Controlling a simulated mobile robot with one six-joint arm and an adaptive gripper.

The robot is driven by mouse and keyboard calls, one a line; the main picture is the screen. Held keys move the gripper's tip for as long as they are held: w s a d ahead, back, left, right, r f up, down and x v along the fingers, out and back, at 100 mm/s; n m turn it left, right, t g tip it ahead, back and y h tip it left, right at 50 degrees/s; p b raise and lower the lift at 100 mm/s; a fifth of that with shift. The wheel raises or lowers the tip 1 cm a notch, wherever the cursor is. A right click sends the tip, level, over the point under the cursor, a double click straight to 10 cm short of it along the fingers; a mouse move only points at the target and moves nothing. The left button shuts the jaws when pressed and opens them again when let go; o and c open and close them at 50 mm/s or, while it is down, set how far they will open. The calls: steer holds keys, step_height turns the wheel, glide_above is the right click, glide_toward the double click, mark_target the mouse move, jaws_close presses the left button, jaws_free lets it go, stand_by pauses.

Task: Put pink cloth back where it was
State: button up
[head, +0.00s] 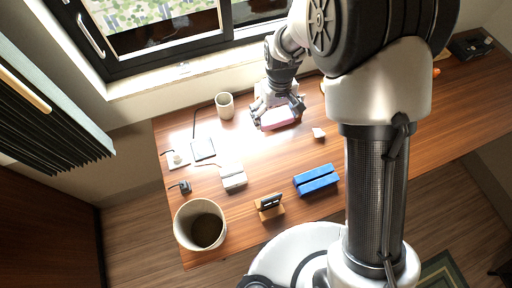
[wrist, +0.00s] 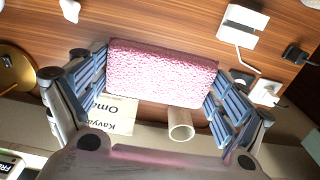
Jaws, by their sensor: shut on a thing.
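The pink cloth (wrist: 160,75) is a folded, fuzzy rectangular block between the two blue-padded fingers of my gripper (wrist: 158,88) in the wrist view. The fingers press on its left and right ends. In the head view the pink cloth (head: 280,118) shows under my gripper (head: 277,112), near the window side of the wooden desk (head: 255,155). I cannot tell whether it touches the desk. My gripper hides part of it.
A beige cup (head: 225,105) stands left of my gripper. A card with printed letters (wrist: 108,112) lies behind the cloth. A white box (head: 233,177), a blue block (head: 316,180), a phone stand (head: 269,206) and a large bin (head: 201,224) are nearer the front edge.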

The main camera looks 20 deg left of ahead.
mark_target(271, 149)
step_height(271, 149, down, 20)
steer(key=b, duration=0.5)
steer(key=shift+r, duration=0.1)
steer(key=o, duration=0.6)
steer(key=shift+f, duration=0.2)
steer(key=shift+o, duration=0.7)
steer(key=shift+r, duration=0.1)
